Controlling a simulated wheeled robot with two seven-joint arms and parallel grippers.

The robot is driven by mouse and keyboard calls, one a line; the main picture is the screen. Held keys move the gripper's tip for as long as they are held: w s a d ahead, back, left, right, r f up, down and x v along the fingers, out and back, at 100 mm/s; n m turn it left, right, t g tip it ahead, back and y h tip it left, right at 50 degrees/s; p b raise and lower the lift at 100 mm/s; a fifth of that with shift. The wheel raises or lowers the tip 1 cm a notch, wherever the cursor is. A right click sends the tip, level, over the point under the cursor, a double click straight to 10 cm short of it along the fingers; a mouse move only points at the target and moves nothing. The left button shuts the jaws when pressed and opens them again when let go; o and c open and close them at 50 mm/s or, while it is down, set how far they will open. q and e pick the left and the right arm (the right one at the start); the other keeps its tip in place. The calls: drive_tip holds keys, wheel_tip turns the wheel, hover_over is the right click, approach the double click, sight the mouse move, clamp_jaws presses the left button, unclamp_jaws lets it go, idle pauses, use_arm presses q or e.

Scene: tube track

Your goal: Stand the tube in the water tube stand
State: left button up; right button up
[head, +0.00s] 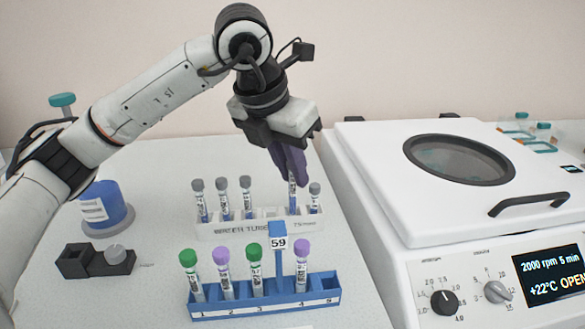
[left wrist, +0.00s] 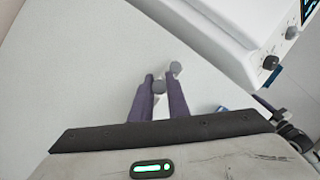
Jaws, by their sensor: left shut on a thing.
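My left gripper (head: 290,165) points down with its purple fingers shut on a tube (head: 292,198). The tube is upright, with a blue lower part and a label; the fingers hide its top in the head view. A grey cap (left wrist: 158,87) shows between the fingers in the left wrist view. The held tube is at the right part of the white water tube stand (head: 232,230); I cannot tell whether its bottom is seated in a hole. Grey-capped tubes stand at the stand's left (head: 222,198) and one at its right end (head: 315,197). My right gripper is not in view.
A blue numbered rack (head: 265,306) with green- and purple-capped tubes and a 59 sign (head: 278,242) stands in front. A white centrifuge (head: 400,190) is close on the right. A blue round container (head: 106,208) and a dark block (head: 82,262) are at left.

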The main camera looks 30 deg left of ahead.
use_arm(q)
drive_tip(key=shift+f, duration=0.25)
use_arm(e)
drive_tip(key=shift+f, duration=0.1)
use_arm(q)
drive_tip(key=shift+f+b, duration=0.25)
drive_tip(key=shift+b, duration=0.25)
drive_tip(key=o, duration=0.9)
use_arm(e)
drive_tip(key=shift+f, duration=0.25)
